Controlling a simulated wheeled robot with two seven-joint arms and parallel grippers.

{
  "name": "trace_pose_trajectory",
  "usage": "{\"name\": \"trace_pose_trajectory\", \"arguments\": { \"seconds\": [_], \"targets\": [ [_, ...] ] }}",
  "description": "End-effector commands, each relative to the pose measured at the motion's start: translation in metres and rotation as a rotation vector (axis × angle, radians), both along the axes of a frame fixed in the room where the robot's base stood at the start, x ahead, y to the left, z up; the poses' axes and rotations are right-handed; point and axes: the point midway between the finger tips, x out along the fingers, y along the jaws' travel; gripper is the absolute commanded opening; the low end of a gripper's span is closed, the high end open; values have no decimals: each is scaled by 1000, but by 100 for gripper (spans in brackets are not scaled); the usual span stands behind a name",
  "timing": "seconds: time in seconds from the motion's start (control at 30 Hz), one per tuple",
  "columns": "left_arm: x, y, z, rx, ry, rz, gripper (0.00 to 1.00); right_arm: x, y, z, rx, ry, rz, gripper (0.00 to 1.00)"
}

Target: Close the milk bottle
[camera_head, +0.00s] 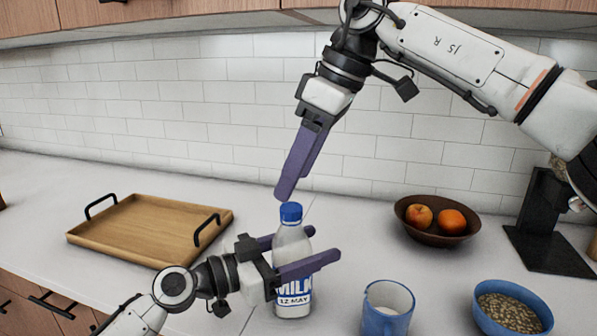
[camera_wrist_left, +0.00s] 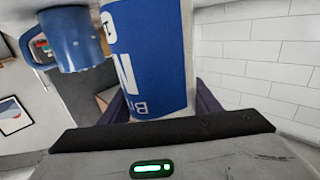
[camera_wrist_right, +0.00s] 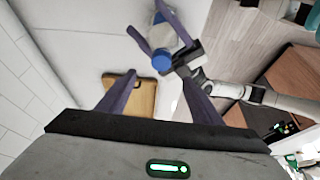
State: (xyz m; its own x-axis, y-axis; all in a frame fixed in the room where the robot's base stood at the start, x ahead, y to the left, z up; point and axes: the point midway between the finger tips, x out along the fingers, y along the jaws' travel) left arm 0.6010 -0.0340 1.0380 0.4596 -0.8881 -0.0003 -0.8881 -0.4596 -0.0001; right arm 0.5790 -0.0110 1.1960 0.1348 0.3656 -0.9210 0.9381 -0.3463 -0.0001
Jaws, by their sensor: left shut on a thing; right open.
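The milk bottle (camera_head: 292,245) stands upright on the counter with a blue cap (camera_head: 291,212) on its top; I cannot tell how tight the cap is. My left gripper (camera_head: 308,250) is shut on the bottle's body from the left. Its purple fingers flank the bottle, and the blue label (camera_wrist_left: 150,50) fills the middle of the left wrist view. My right gripper (camera_head: 283,195) is open and points down, with its fingertips a little above the cap. In the right wrist view the cap (camera_wrist_right: 161,62) shows beyond my open right fingers (camera_wrist_right: 165,95).
A wooden tray (camera_head: 150,228) with black handles lies at the left. A blue mug (camera_head: 387,312) and a blue bowl of grain (camera_head: 510,310) stand at the front right. A fruit bowl (camera_head: 437,222) and a black stand (camera_head: 545,225) are farther back. White tiled wall is behind.

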Motion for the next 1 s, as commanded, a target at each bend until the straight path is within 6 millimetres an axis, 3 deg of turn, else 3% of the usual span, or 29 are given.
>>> {"name": "trace_pose_trajectory", "arguments": {
  "seconds": [0.43, 0.8, 1.0],
  "targets": [
    [0, 0, 0, 0, 0, 0, 0, 0, -3, 8, 0, -2, -2, 68],
    [0, 0, 0, 0, 0, 0, 0, -10, -30, 77, 3, -4, -3, 68],
    [0, 0, 0, 0, 0, 0, 0, -15, -40, 102, 1, -1, -1, 68]
  ]
}}
